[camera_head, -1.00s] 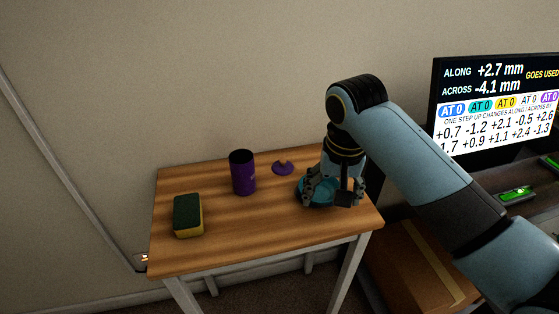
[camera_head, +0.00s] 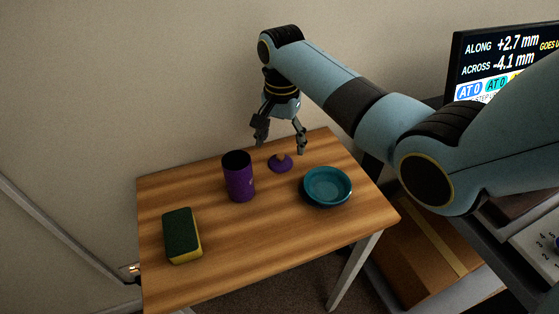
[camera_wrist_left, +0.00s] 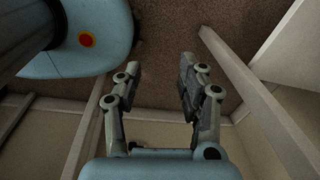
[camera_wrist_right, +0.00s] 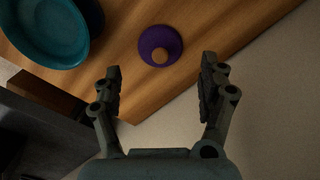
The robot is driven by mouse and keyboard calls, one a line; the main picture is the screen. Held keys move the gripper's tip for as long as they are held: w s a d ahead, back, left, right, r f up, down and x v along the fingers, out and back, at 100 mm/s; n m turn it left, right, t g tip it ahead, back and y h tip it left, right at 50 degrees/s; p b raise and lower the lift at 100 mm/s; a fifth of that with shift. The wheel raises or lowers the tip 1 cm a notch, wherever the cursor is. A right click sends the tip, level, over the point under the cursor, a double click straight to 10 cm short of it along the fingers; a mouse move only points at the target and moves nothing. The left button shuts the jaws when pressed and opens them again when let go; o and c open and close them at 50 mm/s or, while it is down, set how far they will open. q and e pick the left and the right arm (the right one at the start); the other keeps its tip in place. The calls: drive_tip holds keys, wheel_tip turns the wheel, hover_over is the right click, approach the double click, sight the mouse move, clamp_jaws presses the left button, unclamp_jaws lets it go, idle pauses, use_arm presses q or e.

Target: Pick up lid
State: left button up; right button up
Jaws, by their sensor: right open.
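The purple lid (camera_head: 279,164) with a tan knob lies on the wooden table, between the purple cup and the teal bowl. It also shows in the right wrist view (camera_wrist_right: 158,47), ahead of the fingertips. My right gripper (camera_head: 281,141) is open and empty above the back edge of the table, near the lid; its fingers also show in the right wrist view (camera_wrist_right: 160,82). My left gripper (camera_wrist_left: 159,72) is open and empty in its own wrist view, over carpet and away from the table; it is not in the head view.
A purple cup (camera_head: 239,180) stands upright left of the lid. A teal bowl (camera_head: 327,186) sits to its right. A green and yellow sponge (camera_head: 182,236) is at the table's left. The table's front middle (camera_head: 262,241) is clear. The wall (camera_head: 130,70) is close behind.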

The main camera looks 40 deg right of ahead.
sight(281, 156)
wheel_tip(281, 156, down, 4)
drive_tip(key=shift+s+a+f, duration=0.1)
drive_tip(key=shift+a, duration=0.05)
drive_tip(key=shift+f+b, duration=0.25)
drive_tip(key=shift+b, duration=0.05)
drive_tip(key=shift+c, duration=1.1)
drive_tip(key=c, duration=0.7)
use_arm(q)
drive_tip(key=shift+w+f+t, duration=0.25)
drive_tip(key=shift+w+t, duration=0.05)
drive_tip(key=shift+w, duration=0.85)
use_arm(e)
drive_tip(key=shift+c, duration=0.5)
use_arm(q)
drive_tip(key=shift+w, duration=0.15)
